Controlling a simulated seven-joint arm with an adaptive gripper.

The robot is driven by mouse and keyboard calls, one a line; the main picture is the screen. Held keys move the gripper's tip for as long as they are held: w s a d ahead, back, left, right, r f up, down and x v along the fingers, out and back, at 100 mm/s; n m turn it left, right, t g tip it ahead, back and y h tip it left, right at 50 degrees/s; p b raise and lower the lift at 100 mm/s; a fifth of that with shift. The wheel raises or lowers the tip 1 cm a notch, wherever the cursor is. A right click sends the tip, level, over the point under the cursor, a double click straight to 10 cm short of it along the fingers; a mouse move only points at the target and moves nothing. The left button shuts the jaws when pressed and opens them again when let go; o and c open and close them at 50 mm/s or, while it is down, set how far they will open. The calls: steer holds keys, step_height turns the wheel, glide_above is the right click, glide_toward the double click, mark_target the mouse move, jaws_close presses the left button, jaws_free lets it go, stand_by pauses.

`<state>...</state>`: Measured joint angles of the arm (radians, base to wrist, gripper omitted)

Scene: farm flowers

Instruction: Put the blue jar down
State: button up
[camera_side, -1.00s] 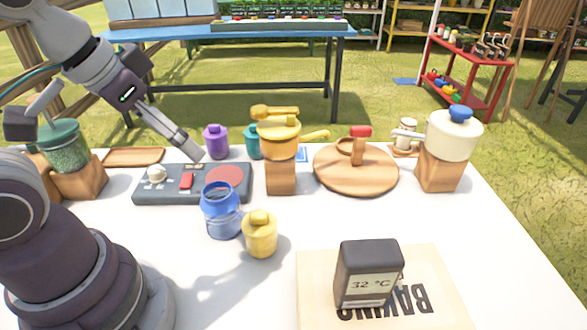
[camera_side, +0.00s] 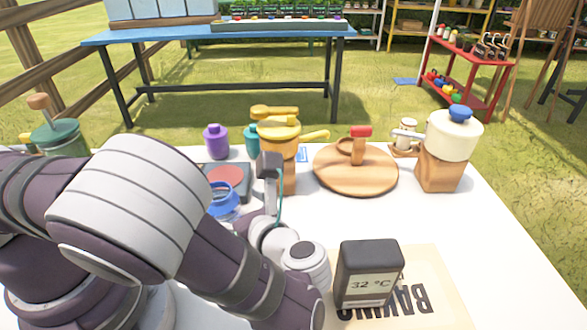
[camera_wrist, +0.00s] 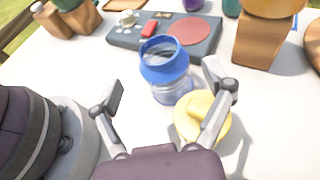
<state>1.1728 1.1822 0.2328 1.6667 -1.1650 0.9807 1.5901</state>
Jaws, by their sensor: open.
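The blue jar (camera_wrist: 166,68) is clear glass with a blue rim and stands upright on the white table. In the side view only its blue upper part (camera_side: 224,203) shows, with my arm in front of it. My gripper (camera_wrist: 175,88) is open, its two fingers apart, on the near side of the jar in the wrist view. The jar appears between and beyond the fingertips; I see no contact.
A grey control board (camera_wrist: 168,36) lies behind the blue jar. A dark 32 °C display (camera_side: 368,273) stands on a board at the front.

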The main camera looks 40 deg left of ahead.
mark_target(221, 210)
steer(key=x, duration=0.6)
steer(key=shift+a+f, duration=0.15)
steer(key=shift+a, duration=0.15)
steer(key=shift+w, duration=0.1)
steer(key=c, duration=1.3)
